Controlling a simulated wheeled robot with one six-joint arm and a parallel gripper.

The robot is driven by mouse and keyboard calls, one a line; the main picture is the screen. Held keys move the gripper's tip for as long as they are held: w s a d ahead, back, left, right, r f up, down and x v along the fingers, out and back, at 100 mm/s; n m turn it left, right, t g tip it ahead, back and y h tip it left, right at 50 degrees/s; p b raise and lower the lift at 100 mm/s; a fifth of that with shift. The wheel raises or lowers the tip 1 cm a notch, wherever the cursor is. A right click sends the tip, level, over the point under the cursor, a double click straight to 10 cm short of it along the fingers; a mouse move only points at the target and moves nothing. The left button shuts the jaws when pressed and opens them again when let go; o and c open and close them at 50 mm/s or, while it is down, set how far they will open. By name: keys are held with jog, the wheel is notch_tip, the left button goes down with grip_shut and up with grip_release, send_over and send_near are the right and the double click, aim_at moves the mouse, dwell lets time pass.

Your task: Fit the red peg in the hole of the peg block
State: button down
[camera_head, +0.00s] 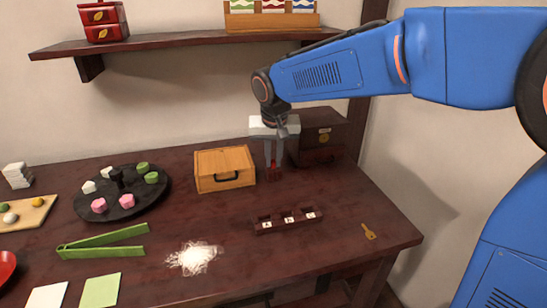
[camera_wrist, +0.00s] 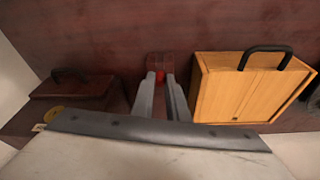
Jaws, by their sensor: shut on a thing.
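My gripper (camera_head: 274,165) points straight down over the back of the table, between the wooden box and the dark chest. Its fingers are shut on the red peg (camera_head: 275,166), of which only a small red part shows. In the wrist view the red peg (camera_wrist: 160,76) shows between the fingertips (camera_wrist: 161,84). The dark red peg block (camera_wrist: 159,60) is right at the peg's end. I cannot tell whether the peg is inside the hole, which is hidden.
A light wooden box (camera_head: 224,168) with a black handle stands close to the left of my gripper. A dark chest (camera_head: 318,135) stands behind and right. A dark rack (camera_head: 287,221) with white labels lies in front. A brass key (camera_head: 368,231) lies at right. A shelf (camera_head: 180,42) hangs above.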

jog(key=c, duration=1.7)
grip_release()
jog(key=shift+o, duration=0.2)
jog(key=v, duration=1.7)
jog(key=shift+s+r, duration=0.1)
jog(key=s+d+f, duration=0.1)
jog(key=s+d, duration=0.2)
jog(key=d, duration=0.3)
jog(key=s+d+f, duration=0.2)
jog(key=d, duration=0.4)
jog(key=s+d+f+m+t, duration=0.1)
jog(key=s+d+f, duration=1.6)
jog(key=s, duration=0.3)
jog(key=shift+d+t, duration=0.2)
jog(key=shift+t, duration=0.2)
